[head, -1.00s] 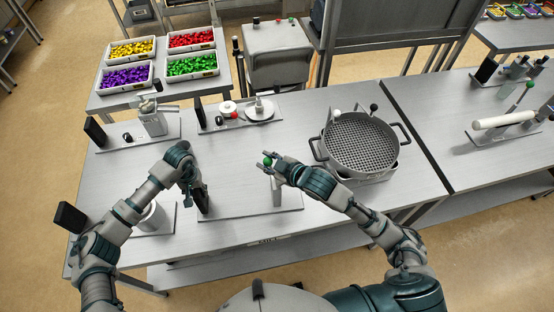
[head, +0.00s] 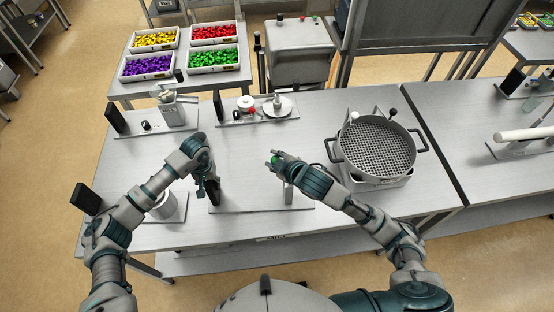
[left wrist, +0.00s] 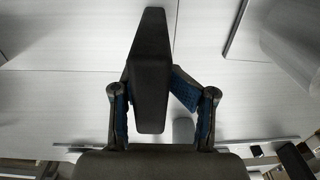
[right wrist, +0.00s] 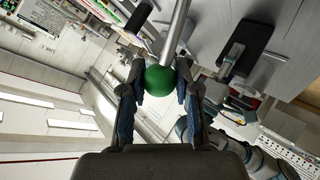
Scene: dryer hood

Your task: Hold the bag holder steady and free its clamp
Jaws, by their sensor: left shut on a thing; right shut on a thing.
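The bag holder is a grey base plate (head: 255,208) with a dark upright block at its left and a post at its right, near the front of the table. My left gripper (head: 209,180) is shut on the dark block (head: 213,192); the left wrist view shows the block (left wrist: 151,70) between the fingers. My right gripper (head: 272,158) is shut on a green ball knob (head: 275,159). In the right wrist view the green knob (right wrist: 160,80) sits between the fingertips at the end of a grey rod (right wrist: 176,35). The clamp itself is not clearly visible.
A round perforated pan (head: 376,148) with handles stands to the right of my right gripper. Devices with dark blocks stand at the back, including a white-and-red one (head: 246,104). Bins of coloured pieces (head: 212,60) are beyond.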

